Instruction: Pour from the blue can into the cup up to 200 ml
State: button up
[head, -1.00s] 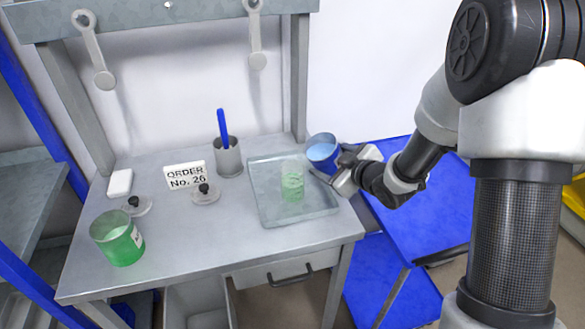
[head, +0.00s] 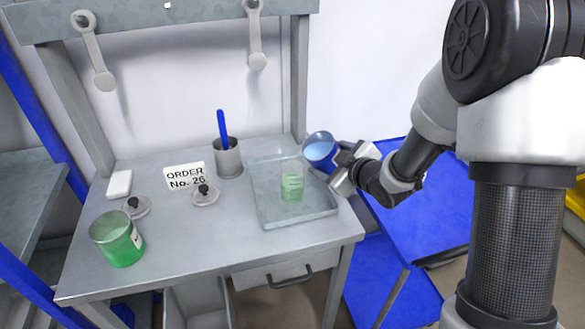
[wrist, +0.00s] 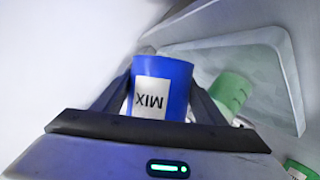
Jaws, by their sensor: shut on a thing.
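The blue can (head: 319,153) is held above the tray's back right corner, tilted with its mouth toward the cup; light blue contents show inside it. In the wrist view the blue can (wrist: 176,72) has a white label reading MIX, upside down. My gripper (head: 337,166) is shut on the can, one finger on each side. The clear cup (head: 292,182) stands upright on the tray, left of and below the can, with green in its lower part. It also shows in the wrist view (wrist: 231,91), partly behind a finger. I see no stream between can and cup.
The metal tray (head: 268,216) lies on the grey table (head: 190,247). A green jar (head: 119,240), two lids, an ORDER No. 26 sign (head: 185,177) and a grey holder (head: 228,158) with a blue stick stand left. The table's front middle is clear.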

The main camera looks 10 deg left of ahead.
jog(key=shift+s+a+r+n, duration=0.1)
jog(key=shift+a+r+n, duration=0.1)
jog(key=shift+r, duration=0.25)
jog(key=shift+s+a+r+n, duration=0.1)
jog(key=shift+r+n, duration=0.1)
jog(key=shift+r, duration=0.2)
dwell(0.6)
jog(key=shift+r+n+t+h+b, duration=0.35)
jog(key=shift+r+n+t+h, duration=0.05)
jog(key=shift+r, duration=0.05)
dwell(2.4)
